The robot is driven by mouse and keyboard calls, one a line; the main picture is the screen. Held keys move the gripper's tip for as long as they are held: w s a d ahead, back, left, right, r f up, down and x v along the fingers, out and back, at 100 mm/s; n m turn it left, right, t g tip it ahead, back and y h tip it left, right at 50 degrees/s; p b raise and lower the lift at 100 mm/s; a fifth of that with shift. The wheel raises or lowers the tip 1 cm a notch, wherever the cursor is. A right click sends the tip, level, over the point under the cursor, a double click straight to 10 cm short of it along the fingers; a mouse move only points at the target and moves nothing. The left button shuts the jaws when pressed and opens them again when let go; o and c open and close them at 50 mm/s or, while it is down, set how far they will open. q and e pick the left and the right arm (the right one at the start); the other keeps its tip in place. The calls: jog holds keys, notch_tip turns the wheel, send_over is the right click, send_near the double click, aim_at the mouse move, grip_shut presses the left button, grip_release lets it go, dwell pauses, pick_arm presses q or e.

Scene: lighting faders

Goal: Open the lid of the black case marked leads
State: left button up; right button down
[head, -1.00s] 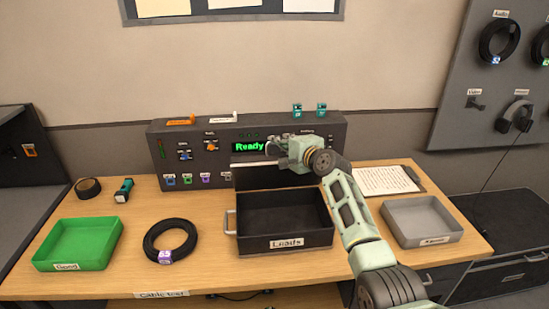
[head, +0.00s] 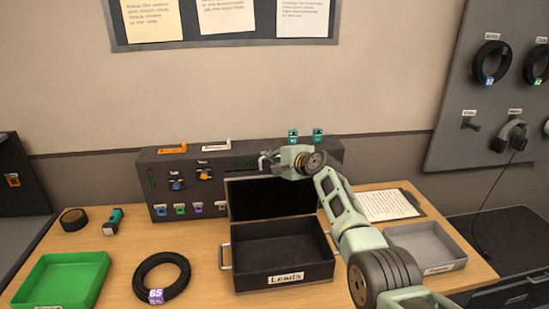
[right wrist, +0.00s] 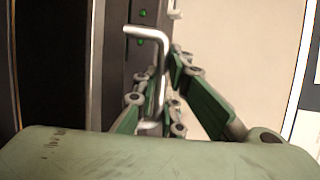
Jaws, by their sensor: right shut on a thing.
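The black case marked Leads (head: 285,278) stands on the bench, with its inside showing. Its lid (head: 270,199) stands up at the back, its dark inner face toward me. In the head view my right gripper (head: 268,161) is at the lid's top edge, partly hiding it. In the right wrist view my right gripper (right wrist: 152,95) is shut on a bent metal handle (right wrist: 148,32), with the dark lid (right wrist: 50,60) beside it. My left gripper is not in view.
A control desk (head: 160,170) stands close behind the lid. A green tray (head: 65,280) and coiled cable (head: 161,278) lie left of the case. A grey tray (head: 428,245) and clipboard (head: 385,204) are on the right.

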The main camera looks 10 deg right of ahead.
jog(key=shift+d, duration=0.1)
jog(key=c, duration=2.2)
grip_release()
jog(key=shift+v, duration=1.15)
jog(key=v, duration=0.9)
jog(key=shift+s+d+r, duration=0.1)
jog(key=shift+s+d, duration=0.1)
jog(key=shift+s, duration=0.1)
